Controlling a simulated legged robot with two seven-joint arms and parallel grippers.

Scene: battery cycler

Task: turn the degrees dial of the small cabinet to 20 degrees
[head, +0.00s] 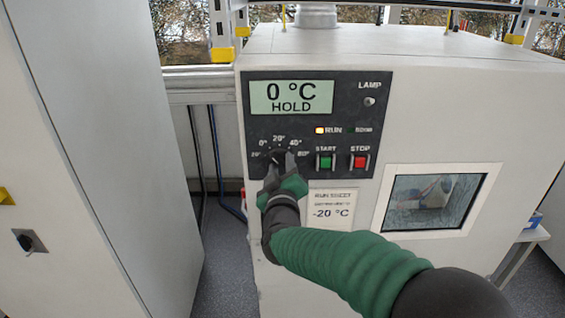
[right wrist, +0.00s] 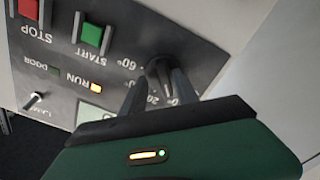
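The small cabinet (head: 430,90) has a dark control panel with a black degrees dial (right wrist: 158,73) under a printed scale that includes 0°, 20°, 40° and 60°. My right gripper (head: 280,164) is at the dial, with one finger on each side of it. In the right wrist view the gripper (right wrist: 160,78) has the dial between its fingertips; I cannot tell whether they press on it. The fingers partly hide the dial, and its pointer is not clear. The display (head: 292,97) reads 0 °C HOLD. My left gripper is not in view.
Right of the dial are a green START button (head: 325,162) and a red STOP button (head: 360,161). The RUN light (head: 320,130) glows yellow. A lamp switch (head: 369,101) sits above. A label (head: 331,207) below reads -20 °C. A tall grey cabinet (head: 120,130) stands at left.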

